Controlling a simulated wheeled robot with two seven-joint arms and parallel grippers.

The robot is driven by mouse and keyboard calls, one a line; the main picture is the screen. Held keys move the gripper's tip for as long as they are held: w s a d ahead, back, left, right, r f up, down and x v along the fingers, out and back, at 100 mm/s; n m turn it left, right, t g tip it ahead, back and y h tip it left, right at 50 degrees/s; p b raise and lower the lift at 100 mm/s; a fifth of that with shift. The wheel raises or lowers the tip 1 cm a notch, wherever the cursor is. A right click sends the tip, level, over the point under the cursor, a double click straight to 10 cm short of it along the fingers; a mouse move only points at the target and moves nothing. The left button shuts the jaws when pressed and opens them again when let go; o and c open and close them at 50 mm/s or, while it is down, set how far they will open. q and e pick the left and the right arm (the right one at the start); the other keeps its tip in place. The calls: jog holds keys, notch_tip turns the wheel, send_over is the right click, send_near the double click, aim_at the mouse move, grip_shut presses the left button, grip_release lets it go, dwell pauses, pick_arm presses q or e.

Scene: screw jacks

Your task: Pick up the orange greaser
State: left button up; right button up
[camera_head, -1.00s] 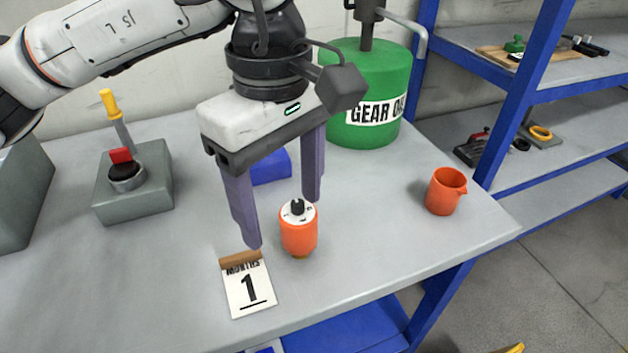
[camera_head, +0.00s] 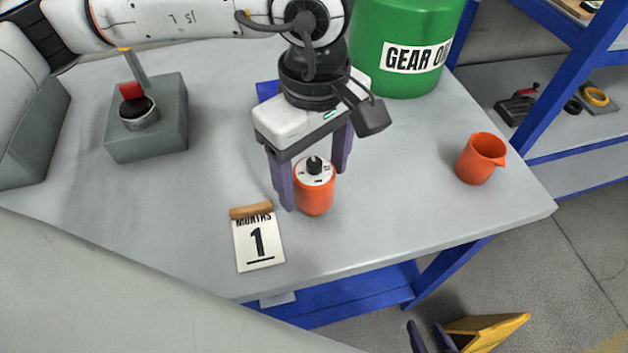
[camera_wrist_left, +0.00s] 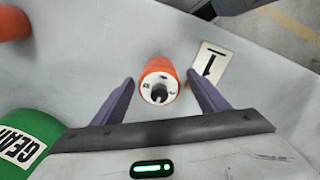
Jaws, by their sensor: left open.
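The orange greaser (camera_head: 315,199) stands upright on the grey workbench, with a white top and a black knob. My left gripper (camera_head: 316,188) is open above it, pointing down, with one purple finger on each side. In the left wrist view the greaser (camera_wrist_left: 159,82) sits between the fingertips, with a small gap visible on both sides. The far finger is partly hidden behind the greaser and gripper body in the head view.
A calendar card (camera_head: 258,243) marked 1 lies close beside the greaser. An orange cup (camera_head: 480,158) stands at the right, a green gear oil drum (camera_head: 402,70) behind. A grey block (camera_head: 160,137) with a red-topped part is at left. A blue shelf (camera_head: 575,95) stands at right.

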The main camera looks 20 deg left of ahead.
pick_arm(q)
jog(key=shift+f, duration=0.4)
jog(key=shift+c, duration=0.4)
jog(key=c, duration=1.3)
